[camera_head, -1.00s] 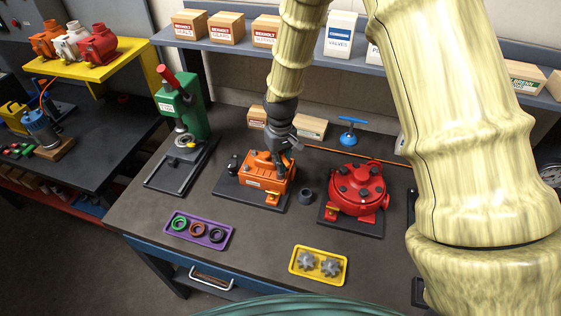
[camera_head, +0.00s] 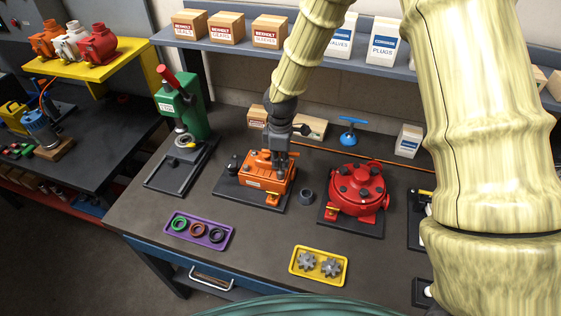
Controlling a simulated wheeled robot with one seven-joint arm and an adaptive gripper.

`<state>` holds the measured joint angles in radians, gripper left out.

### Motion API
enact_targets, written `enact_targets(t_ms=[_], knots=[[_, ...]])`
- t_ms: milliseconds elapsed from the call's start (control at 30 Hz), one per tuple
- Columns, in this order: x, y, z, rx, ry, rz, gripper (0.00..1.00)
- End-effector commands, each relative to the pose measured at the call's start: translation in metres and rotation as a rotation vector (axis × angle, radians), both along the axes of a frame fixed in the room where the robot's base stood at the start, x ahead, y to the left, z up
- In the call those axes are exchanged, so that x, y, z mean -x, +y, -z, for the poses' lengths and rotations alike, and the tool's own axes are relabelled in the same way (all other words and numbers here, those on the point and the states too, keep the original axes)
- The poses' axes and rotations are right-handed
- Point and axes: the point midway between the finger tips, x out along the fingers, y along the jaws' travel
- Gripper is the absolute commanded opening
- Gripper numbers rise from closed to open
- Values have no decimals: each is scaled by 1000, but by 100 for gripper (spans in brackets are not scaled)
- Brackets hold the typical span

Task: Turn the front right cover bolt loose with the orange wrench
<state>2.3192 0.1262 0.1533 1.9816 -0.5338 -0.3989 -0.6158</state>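An orange motor housing (camera_head: 262,183) sits on a dark base plate (camera_head: 228,188) on the workbench, with dark bolts on its cover. My gripper (camera_head: 281,171) points down over the right part of this cover, its fingertips at or just above the top. It hides part of the cover, and the front right bolt cannot be made out clearly. Whether the fingers are open or shut is too small to tell. I cannot make out a wrench in the gripper. A thin long orange bar (camera_head: 350,156) lies along the back of the bench; I cannot tell what it is.
A red round housing (camera_head: 358,185) with dark bolts stands to the right, a dark ring (camera_head: 306,197) between the two. A green press (camera_head: 183,110) stands left. A purple tray (camera_head: 182,239) and a yellow tray (camera_head: 318,281) lie in front. A blue T-handled tool (camera_head: 350,130) stands behind.

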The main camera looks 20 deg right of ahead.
Motion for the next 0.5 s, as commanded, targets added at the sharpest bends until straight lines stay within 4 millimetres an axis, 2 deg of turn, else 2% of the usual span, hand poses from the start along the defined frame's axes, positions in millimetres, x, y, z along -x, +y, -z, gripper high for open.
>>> enact_targets(t_ms=[233, 500], knots=[[0, 0, -16, 0, -1, 2, 0], [0, 0, -17, 0, 0, 1, 0]])
